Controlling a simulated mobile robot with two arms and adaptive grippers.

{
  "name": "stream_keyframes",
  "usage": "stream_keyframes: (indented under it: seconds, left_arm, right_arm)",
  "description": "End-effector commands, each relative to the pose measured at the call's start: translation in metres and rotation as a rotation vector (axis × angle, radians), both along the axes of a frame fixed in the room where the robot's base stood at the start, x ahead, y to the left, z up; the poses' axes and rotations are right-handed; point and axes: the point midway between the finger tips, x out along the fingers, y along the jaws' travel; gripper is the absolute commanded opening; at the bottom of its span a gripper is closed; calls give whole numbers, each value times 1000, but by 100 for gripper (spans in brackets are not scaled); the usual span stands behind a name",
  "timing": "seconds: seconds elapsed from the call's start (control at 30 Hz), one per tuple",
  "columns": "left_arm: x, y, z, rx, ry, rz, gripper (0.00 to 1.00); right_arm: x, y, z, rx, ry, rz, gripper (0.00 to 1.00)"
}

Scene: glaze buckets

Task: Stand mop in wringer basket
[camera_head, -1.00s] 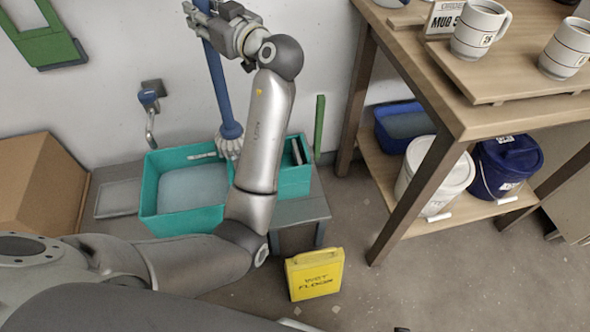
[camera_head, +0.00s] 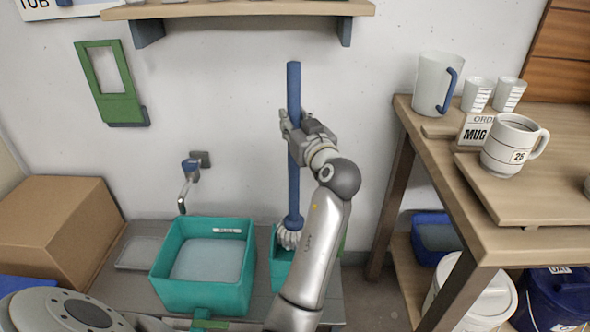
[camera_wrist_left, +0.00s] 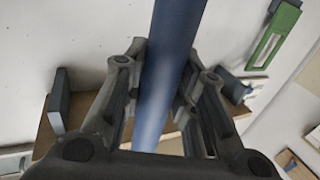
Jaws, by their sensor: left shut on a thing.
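The mop has a blue handle (camera_head: 294,185) and a pale stringy head (camera_head: 289,236). It stands nearly upright, head down. My left gripper (camera_head: 291,128) is shut on the upper handle; the left wrist view also shows the handle (camera_wrist_left: 172,65) between the fingers (camera_wrist_left: 166,78). The teal wringer basket (camera_head: 281,272) is on the low grey bench, mostly hidden behind my left arm. The mop head appears at or just above its back rim; I cannot tell whether it is inside or touching. My right gripper is not in view.
A teal tub of water (camera_head: 204,295) is left of the basket, beneath a wall tap (camera_head: 190,172). A cardboard box (camera_head: 58,222) is farther left. A wooden table (camera_head: 480,220) with mugs is on the right. A wall shelf (camera_head: 240,10) is above the mop.

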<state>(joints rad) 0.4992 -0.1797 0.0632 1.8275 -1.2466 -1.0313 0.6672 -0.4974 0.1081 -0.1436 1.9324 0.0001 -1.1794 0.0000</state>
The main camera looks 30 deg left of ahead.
Motion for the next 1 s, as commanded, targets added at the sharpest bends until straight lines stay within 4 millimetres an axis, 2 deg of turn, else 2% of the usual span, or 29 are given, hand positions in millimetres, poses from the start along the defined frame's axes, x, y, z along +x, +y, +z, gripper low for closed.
stream_keyframes:
  seconds: [0.03, 0.1, 0.2, 0.43, 0.6, 0.73, 1.0]
  left_arm:
    - [0, 0, -15, 6, 3, 0, 2]
    - [0, 0, -32, 5, 1, -1, 2]
    - [0, 0, -50, 6, -1, 0, 2]
    - [0, 0, -70, 3, -3, -1, 2]
    - [0, 0, -95, 4, -1, -1, 2]
    - [0, 0, -103, 4, -5, -1, 2]
    - [0, 0, -103, 3, -6, -1, 2]
  right_arm:
    - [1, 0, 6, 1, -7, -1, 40]
    - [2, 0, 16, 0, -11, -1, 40]
    - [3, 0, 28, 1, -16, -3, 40]
    - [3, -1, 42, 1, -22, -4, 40]
    - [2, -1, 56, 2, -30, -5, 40]
    - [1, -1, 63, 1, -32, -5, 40]
    - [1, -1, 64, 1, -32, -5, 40]
